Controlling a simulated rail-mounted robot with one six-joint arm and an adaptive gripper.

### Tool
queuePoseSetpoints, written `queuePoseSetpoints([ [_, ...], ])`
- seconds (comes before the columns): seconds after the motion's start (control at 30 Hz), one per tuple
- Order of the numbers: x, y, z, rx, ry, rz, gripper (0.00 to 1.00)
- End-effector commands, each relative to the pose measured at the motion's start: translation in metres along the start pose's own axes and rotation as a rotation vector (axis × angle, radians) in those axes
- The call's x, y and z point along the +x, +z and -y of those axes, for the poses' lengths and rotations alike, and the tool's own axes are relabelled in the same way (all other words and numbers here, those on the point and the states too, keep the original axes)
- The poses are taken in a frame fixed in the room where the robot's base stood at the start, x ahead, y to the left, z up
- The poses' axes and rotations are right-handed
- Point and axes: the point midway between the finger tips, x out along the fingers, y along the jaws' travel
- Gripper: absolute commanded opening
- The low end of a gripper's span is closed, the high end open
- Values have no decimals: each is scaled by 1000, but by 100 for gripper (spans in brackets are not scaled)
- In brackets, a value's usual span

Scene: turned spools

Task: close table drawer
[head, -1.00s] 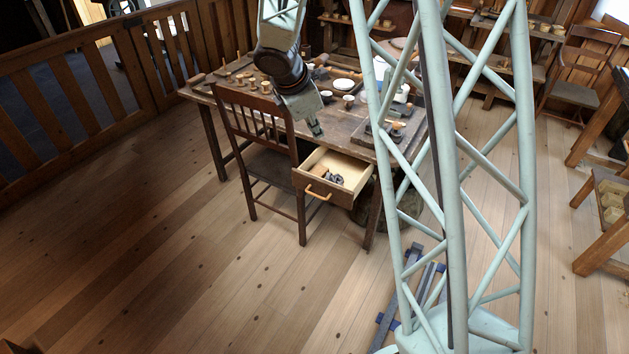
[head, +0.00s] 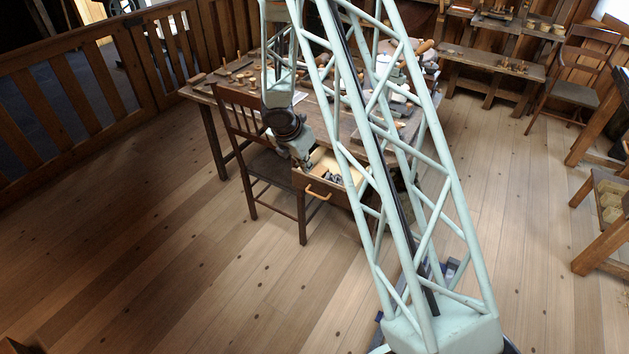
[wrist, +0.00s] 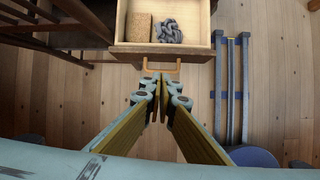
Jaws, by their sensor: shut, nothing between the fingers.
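The table drawer (head: 324,189) is pulled out from the front of the wooden table (head: 232,92). It shows open in the wrist view (wrist: 191,46), with a light wooden inside and an orange-brown handle (wrist: 146,65) on its front. My gripper (wrist: 161,79) is shut and empty. In the wrist view its tips appear just below the handle, in line with it; I cannot tell whether they touch. In the head view my gripper (head: 302,160) is by the drawer's left rear side, above or beside it.
The drawer holds a tan block (wrist: 138,28) and a grey coiled thing (wrist: 169,31). A wooden chair (head: 273,165) stands close to the drawer's left. Blue-grey rails (wrist: 233,85) lie on the floor at right. The floor in front is clear.

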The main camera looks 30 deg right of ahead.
Motion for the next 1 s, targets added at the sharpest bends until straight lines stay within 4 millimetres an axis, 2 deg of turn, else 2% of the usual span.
queuePoseSetpoints([
  [0.1, 18, -8, -1, -49, -2, -13, 0],
  [0.3, 34, -16, -3, -96, -1, -24, 0],
  [0.8, 38, -17, -3, -104, -1, -26, 0],
  [1.0, 46, -17, -2, -103, -2, -26, 0],
])
